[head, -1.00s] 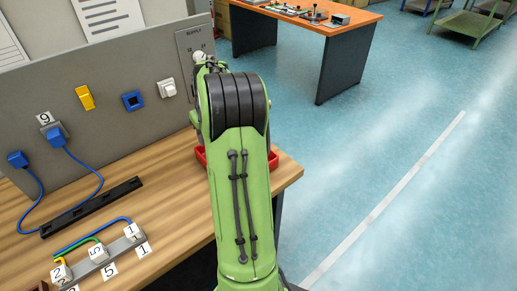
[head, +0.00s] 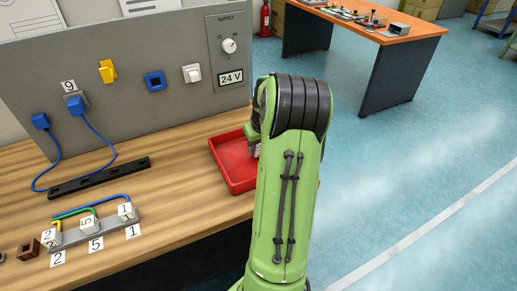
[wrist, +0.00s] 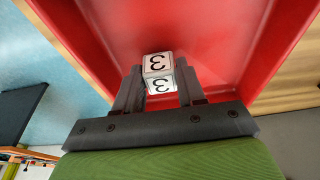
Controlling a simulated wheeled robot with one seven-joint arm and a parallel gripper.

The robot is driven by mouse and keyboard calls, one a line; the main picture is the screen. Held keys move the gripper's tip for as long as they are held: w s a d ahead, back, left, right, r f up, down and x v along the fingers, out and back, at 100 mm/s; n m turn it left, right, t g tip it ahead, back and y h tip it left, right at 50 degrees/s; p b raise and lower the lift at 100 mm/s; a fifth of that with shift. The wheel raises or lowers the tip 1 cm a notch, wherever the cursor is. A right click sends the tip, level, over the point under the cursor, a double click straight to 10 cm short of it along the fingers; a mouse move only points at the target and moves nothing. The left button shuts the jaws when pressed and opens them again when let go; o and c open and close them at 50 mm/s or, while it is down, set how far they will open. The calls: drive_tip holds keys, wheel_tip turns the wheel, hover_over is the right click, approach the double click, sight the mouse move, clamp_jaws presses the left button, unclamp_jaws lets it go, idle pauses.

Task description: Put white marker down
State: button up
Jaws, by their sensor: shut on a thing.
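The white marker (wrist: 158,64) is a small white cube with a black 3 on the faces I see in the wrist view. My gripper (wrist: 160,80) is shut on it, one dark finger on each side. The red tray (wrist: 225,50) fills most of the wrist view behind the marker. In the head view the red tray (head: 232,165) sits at the right end of the wooden bench. There my gripper (head: 254,147) is at the tray's right side, mostly hidden behind my green arm. I cannot tell whether the marker touches the tray floor.
A grey strip (head: 100,230) with white numbered cubes and wires lies at the left front. A black rail (head: 98,178) lies between. An orange-topped table (head: 350,20) stands farther back.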

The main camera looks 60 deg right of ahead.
drive_tip(key=shift+r, duration=0.1)
drive_tip(key=o, duration=1.1)
drive_tip(key=p+v, duration=0.3)
drive_tip(key=v, duration=0.9)
drive_tip(key=w+a+r+n, duration=0.2)
drive_tip(key=w+a+r, duration=0.1)
drive_tip(key=a, duration=0.6)
drive_tip(key=a+r+n+t, duration=0.1)
drive_tip(key=a+r, duration=0.2)
drive_tip(key=a, duration=1)
drive_tip(key=s+a+n, duration=0.1)
drive_tip(key=s+a, duration=0.2)
drive_tip(key=a, duration=0.1)
drive_tip(key=s+a+f+n+t+y, duration=0.1)
drive_tip(key=s+a, duration=0.3)
drive_tip(key=a, duration=0.1)
drive_tip(key=s+a+n+t, duration=0.1)
drive_tip(key=s+a, duration=0.3)
drive_tip(key=a, duration=0.1)
drive_tip(key=shift+f, duration=0.15)
wheel_tip(320, 180, up, 6)
drive_tip(key=p, duration=0.6)
drive_tip(key=shift+f, duration=0.15)
